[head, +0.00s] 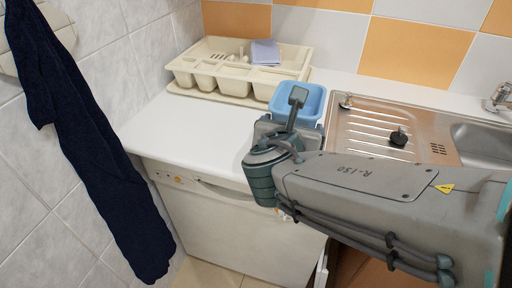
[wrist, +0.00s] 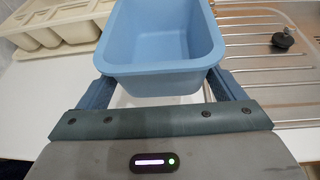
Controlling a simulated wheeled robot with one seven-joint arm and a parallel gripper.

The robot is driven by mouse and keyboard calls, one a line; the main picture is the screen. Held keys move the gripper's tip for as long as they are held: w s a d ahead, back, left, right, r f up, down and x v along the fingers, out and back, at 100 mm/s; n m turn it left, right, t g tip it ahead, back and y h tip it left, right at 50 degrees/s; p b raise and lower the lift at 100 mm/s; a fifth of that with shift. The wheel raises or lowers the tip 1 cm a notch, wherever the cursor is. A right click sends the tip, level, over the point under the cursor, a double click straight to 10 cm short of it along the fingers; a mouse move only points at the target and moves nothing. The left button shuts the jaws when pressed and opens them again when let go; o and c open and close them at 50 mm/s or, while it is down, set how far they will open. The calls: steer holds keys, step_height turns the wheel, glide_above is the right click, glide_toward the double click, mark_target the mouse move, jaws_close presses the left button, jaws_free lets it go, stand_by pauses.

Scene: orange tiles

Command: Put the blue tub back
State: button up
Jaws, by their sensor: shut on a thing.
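The blue tub (head: 301,103) is a light blue, open-topped rectangular box over the white counter, just left of the metal sink unit. It also shows in the wrist view (wrist: 160,83), upright and empty as far as I see inside. My gripper (wrist: 163,92) is shut on the tub, with one finger along each side of its near end. In the head view my wrist and arm hide the near part of the tub. I cannot tell whether its base touches the counter.
A cream dish rack (head: 237,70) with a folded lilac cloth (head: 265,52) stands at the back left. The steel drainer (head: 372,128) with a black plug (head: 398,138) lies to the right. The white counter (head: 185,123) is clear at left. A dark towel (head: 75,130) hangs left.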

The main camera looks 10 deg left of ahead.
steer(key=a+f, duration=0.1)
steer(key=a, duration=0.1)
steer(key=a+f, duration=0.2)
steer(key=a, duration=0.1)
steer(key=a+f+b, duration=0.1)
steer(key=a, duration=0.1)
steer(key=shift+w+a+f, duration=0.2)
steer(key=shift+f, duration=0.2)
steer(key=shift+a+f+b, duration=0.1)
steer(key=shift+f+b, duration=0.5)
steer(key=shift+f, duration=1.4)
steer(key=shift+f, duration=0.25)
steer(key=o, duration=0.9)
steer(key=shift+r, duration=0.15)
steer(key=shift+r, duration=0.2)
steer(key=p+v, duration=0.1)
steer(key=v, duration=1.1)
steer(key=shift+p, duration=0.4)
